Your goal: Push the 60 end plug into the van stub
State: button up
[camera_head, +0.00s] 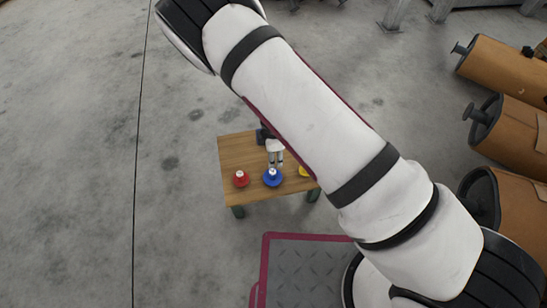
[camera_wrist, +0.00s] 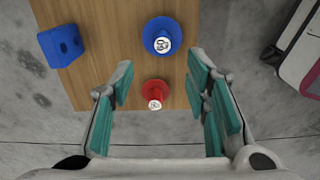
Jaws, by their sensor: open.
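Three plugs stand on a small wooden table: a red plug (camera_head: 241,179), a blue plug (camera_head: 272,178) and a yellow plug (camera_head: 304,171) partly hidden by my arm. Their white tops carry marks too small to read, so I cannot tell which is the 60. My gripper (camera_head: 276,160) is open and empty above the table, just behind the blue plug in the head view. In the wrist view, the red plug (camera_wrist: 155,92) shows between the open fingers (camera_wrist: 160,82), and the blue plug (camera_wrist: 161,37) lies beyond them. Which stub is the van's is unclear.
The table (camera_head: 236,150) also bears a blue block (camera_wrist: 61,46) with holes. Several tan mufflers (camera_head: 510,70) with dark ends and pipe stubs (camera_head: 478,116) lie at the right. Grey floor left of the table is clear.

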jog(key=shift+r, duration=0.6)
